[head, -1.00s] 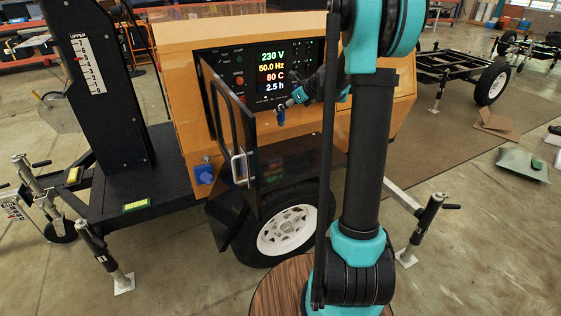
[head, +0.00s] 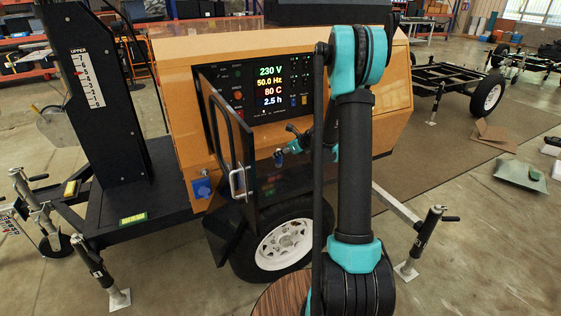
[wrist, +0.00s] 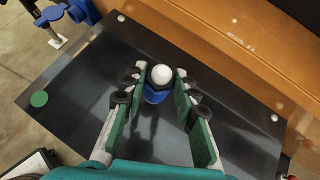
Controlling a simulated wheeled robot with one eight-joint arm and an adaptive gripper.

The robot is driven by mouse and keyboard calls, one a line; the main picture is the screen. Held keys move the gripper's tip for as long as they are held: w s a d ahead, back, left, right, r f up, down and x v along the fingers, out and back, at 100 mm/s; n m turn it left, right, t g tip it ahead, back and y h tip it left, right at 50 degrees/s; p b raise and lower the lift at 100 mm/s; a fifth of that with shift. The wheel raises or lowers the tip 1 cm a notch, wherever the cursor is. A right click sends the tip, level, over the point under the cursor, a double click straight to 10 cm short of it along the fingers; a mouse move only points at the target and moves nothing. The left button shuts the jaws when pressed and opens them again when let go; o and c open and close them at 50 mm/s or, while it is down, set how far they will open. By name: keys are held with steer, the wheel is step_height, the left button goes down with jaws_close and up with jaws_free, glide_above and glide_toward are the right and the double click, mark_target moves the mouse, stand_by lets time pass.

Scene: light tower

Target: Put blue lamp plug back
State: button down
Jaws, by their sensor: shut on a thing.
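My gripper (head: 285,154) is shut on a small blue plug (head: 278,160) with a pale round end. It holds the plug in front of the generator's side, below the lit control panel. In the wrist view the plug (wrist: 157,95) sits between the two green-padded fingers (wrist: 160,76), above a dark glossy panel (wrist: 80,75). Whether the plug touches the panel cannot be told. The panel bears a green disc (wrist: 39,99) at its left.
A black door (head: 228,135) with a silver handle stands open just left of my gripper. A blue box (head: 202,188) is on the orange housing (head: 172,100) left of it. A wheel (head: 285,243) and a jack leg (head: 425,235) stand below.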

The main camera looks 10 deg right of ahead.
mark_target(280, 162)
steer(key=shift+f, duration=2)
steer(key=c, duration=1.2)
jaws_free()
